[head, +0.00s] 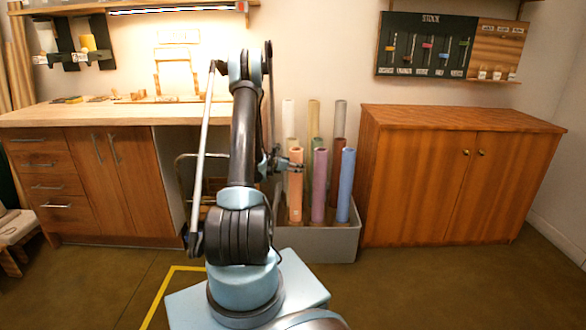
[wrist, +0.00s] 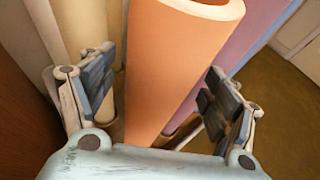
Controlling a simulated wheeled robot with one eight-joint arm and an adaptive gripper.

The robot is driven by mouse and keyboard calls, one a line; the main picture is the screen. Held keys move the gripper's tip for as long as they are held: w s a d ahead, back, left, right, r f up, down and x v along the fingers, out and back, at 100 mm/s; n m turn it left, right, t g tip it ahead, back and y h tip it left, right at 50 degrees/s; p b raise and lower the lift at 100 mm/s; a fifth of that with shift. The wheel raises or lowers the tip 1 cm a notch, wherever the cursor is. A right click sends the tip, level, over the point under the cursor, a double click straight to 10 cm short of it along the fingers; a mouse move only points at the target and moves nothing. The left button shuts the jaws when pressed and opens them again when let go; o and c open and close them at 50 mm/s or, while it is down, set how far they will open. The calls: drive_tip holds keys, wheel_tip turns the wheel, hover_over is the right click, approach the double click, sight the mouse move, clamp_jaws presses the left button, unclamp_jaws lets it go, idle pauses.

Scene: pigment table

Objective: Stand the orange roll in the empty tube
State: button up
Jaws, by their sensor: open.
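The orange roll (head: 295,190) stands upright at the front left of a grey bin (head: 330,245) of rolls. In the wrist view the orange roll (wrist: 172,70) rises between the fingers of my gripper (wrist: 158,90), with its hollow top end near the upper edge. My gripper (head: 288,164) is open, with one finger on each side of the roll and gaps visible on both sides. Brownish rims show low beside the roll in the wrist view. I cannot make out which tube is empty.
A purple roll (head: 319,186) and a blue roll (head: 346,186) stand close to the right of the orange one, with several others behind. A wooden cabinet (head: 455,185) is right of the bin, a workbench (head: 95,185) left. The floor in front is clear.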

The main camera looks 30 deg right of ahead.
drive_tip(key=v, duration=1.2)
idle(0.8)
